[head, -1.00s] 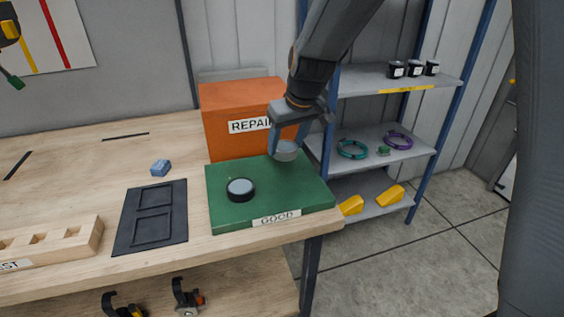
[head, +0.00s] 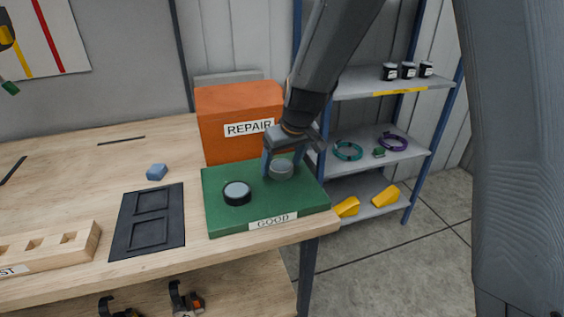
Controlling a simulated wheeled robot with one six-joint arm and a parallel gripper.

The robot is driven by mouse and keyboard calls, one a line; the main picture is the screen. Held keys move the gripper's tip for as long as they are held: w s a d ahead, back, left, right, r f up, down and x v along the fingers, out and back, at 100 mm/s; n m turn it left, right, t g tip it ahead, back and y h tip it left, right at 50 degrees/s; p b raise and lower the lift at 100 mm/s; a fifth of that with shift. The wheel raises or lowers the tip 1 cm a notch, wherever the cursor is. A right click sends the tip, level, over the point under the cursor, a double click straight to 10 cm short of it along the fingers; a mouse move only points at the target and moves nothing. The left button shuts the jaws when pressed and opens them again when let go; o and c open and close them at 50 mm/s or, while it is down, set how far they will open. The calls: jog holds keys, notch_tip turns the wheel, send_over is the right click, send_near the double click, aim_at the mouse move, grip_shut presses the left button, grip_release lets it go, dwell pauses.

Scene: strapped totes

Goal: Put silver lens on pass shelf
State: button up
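A silver-grey lens (head: 281,170) sits between the fingers of my gripper (head: 281,165), at the back right of the green pad (head: 300,203) labelled GOOD. My gripper points down and looks shut on the lens. The lens is at or just above the pad; I cannot tell if it touches. A second, black-rimmed lens (head: 237,193) lies on the left part of the same pad. No surface in view carries the word pass.
An orange REPAIR box (head: 235,108) stands right behind the pad. A metal shelf rack (head: 375,145) stands to the right.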

jog(key=shift+r, duration=0.1)
jog(key=shift+r, duration=0.2)
jog(key=b+v, duration=0.2)
jog(key=v, duration=1)
jog(key=s+d+f, duration=0.2)
jog(key=s+d+f+m+g, duration=0.1)
jog(key=s+d+f, duration=0.1)
jog(key=d, duration=0.1)
jog(key=s+d+f+m+h, duration=0.1)
jog(key=s+d+f, duration=0.1)
jog(key=f, duration=0.1)
jog(key=shift+s+d, duration=0.4)
jog(key=s+d+f+m+g, duration=0.1)
jog(key=s+d+f, duration=0.2)
jog(key=s, duration=0.3)
jog(key=s+d+f+m+g+h, duration=0.1)
jog(key=s+d+f+m, duration=0.1)
jog(key=s+d+f, duration=0.1)
jog(key=s+d, duration=0.1)
jog(key=s, duration=0.1)
jog(key=shift+s+f, duration=0.3)
jog(key=shift+s, duration=0.05)
jog(key=shift+d, duration=0.1)
